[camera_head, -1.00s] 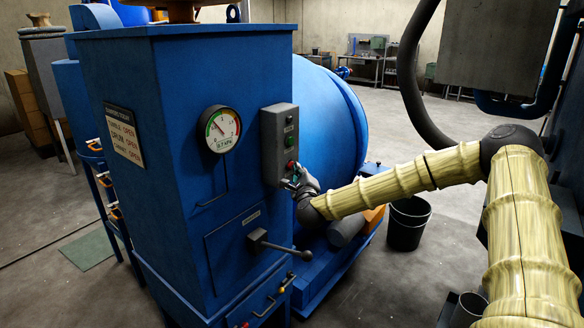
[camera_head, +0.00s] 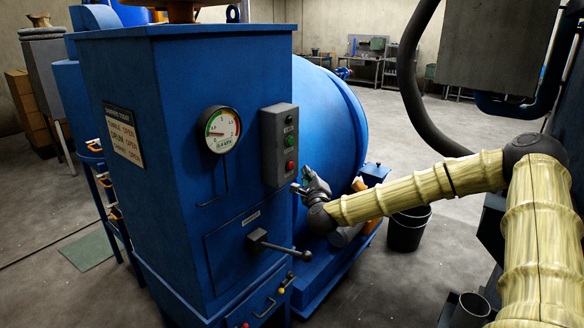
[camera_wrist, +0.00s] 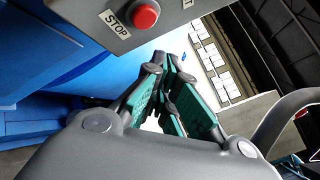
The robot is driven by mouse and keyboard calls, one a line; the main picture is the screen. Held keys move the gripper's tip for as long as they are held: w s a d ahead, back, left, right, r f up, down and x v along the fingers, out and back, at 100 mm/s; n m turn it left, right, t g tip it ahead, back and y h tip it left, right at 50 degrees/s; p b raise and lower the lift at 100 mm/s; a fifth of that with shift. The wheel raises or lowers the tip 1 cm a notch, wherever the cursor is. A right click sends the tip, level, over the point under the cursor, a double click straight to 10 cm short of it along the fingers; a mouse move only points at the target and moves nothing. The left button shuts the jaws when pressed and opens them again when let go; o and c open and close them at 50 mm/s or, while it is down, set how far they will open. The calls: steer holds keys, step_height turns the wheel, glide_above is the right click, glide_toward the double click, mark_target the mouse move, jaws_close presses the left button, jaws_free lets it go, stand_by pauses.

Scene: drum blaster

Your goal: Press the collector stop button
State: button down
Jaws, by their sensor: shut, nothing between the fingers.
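The grey control box (camera_head: 279,146) is mounted on the right face of the blue cabinet. Its red button (camera_head: 290,166) sits near the bottom, below a green button (camera_head: 289,141). In the wrist view, the red button (camera_wrist: 145,16) sits beside a STOP label (camera_wrist: 117,22). My gripper (camera_head: 299,187) is just right of and below the box in the head view, apart from the red button. In the wrist view, its green-padded fingers (camera_wrist: 170,68) are shut and empty, below and right of the button. The red button is in clear view.
The blue cabinet carries a round gauge (camera_head: 221,129) with its needle pointing left. A lever (camera_head: 277,246) juts from the cabinet below the box. A big blue drum (camera_head: 330,135) stands behind. A dark bucket (camera_head: 408,230) stands on the floor. A thick hose (camera_head: 408,90) hangs at right.

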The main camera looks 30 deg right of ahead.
steer(key=shift+s+d, duration=0.2)
steer(key=shift+s, duration=0.3)
steer(key=shift+s+d, duration=0.2)
steer(key=shift+s, duration=0.3)
steer(key=s+a+f+n+g+y, duration=0.1)
steer(key=s+a+f+n+y, duration=0.25)
steer(key=a+f, duration=0.35)
steer(key=s+a+f+n+g+y, duration=0.2)
steer(key=a+f+n, duration=0.3)
steer(key=a+f, duration=0.3)
steer(key=s+a+f+n+g+y, duration=0.1)
steer(key=s+a+f+n+y, duration=0.1)
steer(key=a+f+n, duration=0.35)
steer(key=s+a+f+n+g+y, duration=0.1)
steer(key=s+a+f+n+g, duration=0.2)
steer(key=s+a+f, duration=0.3)
steer(key=s+a+f+n+g+y, duration=0.1)
steer(key=s+a+f+n+g, duration=0.2)
steer(key=s+f, duration=0.55)
steer(key=s+f+n+g+h, duration=0.1)
steer(key=s+f+n+g, duration=0.2)
steer(key=s, duration=1.1)
steer(key=s+f+n+g+h, duration=0.1)
steer(key=s+f+n+g, duration=0.3)
steer(key=s, duration=1.1)
step_height(320, 180, down, 2)
steer(key=n, duration=0.3)
